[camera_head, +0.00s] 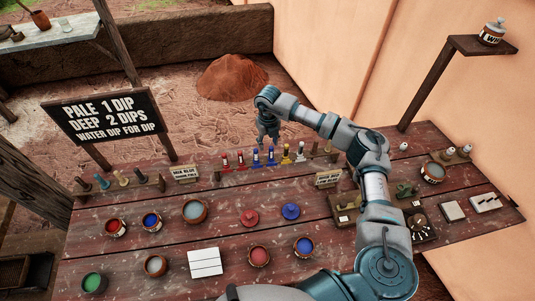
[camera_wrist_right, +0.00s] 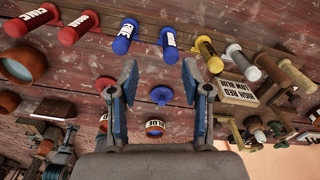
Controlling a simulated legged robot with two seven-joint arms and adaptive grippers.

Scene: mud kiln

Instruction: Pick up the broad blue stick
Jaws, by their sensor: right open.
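Two blue sticks with white labels stand side by side in the back row of the table in the head view, one on the left (camera_head: 256,158) and one on the right (camera_head: 272,158). In the wrist view the left blue stick (camera_wrist_right: 125,37) looks slightly thicker than the right blue stick (camera_wrist_right: 168,42), but I cannot read the labels surely. My right gripper (camera_head: 268,138) is open and empty, pointing down near the blue sticks. Its spread fingers (camera_wrist_right: 160,72) in the wrist view lie below the two blue sticks in the picture, apart from them. My left gripper is not in view.
Red sticks (camera_wrist_right: 79,27) stand left of the blue ones; a yellow stick (camera_wrist_right: 208,54) and a white stick (camera_wrist_right: 241,60) stand right. A small sign (camera_head: 328,179) is nearby. Paint pots, a red lid (camera_head: 250,217) and a blue lid (camera_head: 291,211) are spread in front.

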